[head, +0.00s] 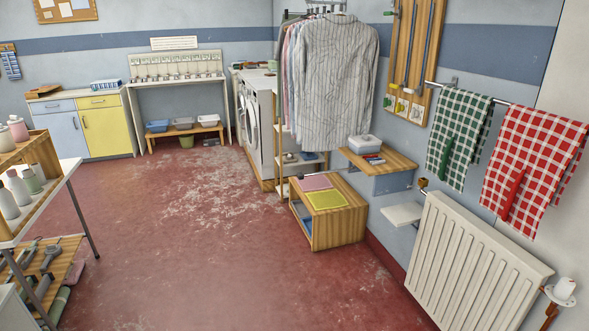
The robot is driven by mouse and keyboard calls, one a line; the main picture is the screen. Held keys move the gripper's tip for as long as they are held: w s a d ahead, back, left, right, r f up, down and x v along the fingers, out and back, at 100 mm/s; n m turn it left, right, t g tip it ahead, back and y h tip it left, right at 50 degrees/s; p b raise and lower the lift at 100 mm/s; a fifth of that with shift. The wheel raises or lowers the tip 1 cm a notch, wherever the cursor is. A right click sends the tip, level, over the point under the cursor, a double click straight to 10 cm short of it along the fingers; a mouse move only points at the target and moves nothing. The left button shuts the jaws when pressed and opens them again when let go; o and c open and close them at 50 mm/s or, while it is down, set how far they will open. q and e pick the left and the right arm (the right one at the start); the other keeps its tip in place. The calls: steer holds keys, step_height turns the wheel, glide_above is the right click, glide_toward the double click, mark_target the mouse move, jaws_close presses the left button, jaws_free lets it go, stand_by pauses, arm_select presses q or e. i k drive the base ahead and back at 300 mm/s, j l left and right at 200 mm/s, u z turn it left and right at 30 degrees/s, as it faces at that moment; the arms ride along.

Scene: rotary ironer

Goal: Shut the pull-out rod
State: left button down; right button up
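No part labelled as the pull-out rod can be singled out for certain. A metal rod (517,104) is fixed to the wall at the right, with a green checked towel (459,135) and a red checked towel (527,160) hanging from it. Another short rail (322,11) at the top centre carries several hangers with shirts, the front one striped (336,85). How far either rod is drawn out cannot be told. Neither of my grippers is in view.
A white radiator (467,262) stands below the towels. A wooden box (329,213), a small wall shelf (383,178) and washing machines (252,125) line the right side. A rack table (50,196) is at the left. The red floor (200,250) between is clear.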

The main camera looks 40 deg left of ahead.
mark_target(301, 177)
steer(key=i+j, duration=0.2)
steer(key=j, duration=0.2)
steer(key=i+j+z, duration=0.1)
steer(key=j, duration=0.25)
steer(key=i+j, duration=0.25)
steer(key=j, duration=0.15)
steer(key=i+j, duration=0.2)
steer(key=j, duration=0.2)
steer(key=i+j+z, duration=0.1)
steer(key=j, duration=0.3)
steer(key=i, duration=0.1)
